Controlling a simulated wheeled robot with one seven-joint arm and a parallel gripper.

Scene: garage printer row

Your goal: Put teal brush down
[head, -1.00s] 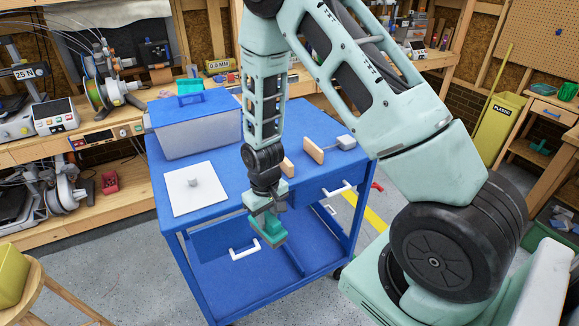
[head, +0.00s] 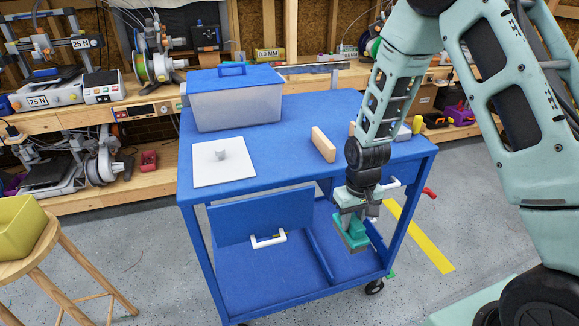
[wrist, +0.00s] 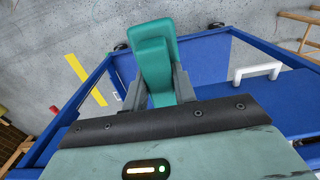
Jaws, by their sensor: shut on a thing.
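The teal brush (head: 348,233) is held by my gripper (head: 355,208) in front of the blue cart, at its right half and below the level of its top. In the wrist view the brush (wrist: 155,68) sits between the two grey fingers of my gripper (wrist: 158,92), which are shut on it. The brush hangs with its bristle end downward in the head view. It looks clear of any surface, though its exact distance from the cart's lower shelf cannot be told.
The blue cart top (head: 270,160) carries a lidded clear box (head: 235,107), a white plate (head: 210,172) with a small grey piece, and a wooden block (head: 323,145). A drawer front with a white handle (head: 268,240) faces me. A wooden stool (head: 45,245) stands at left.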

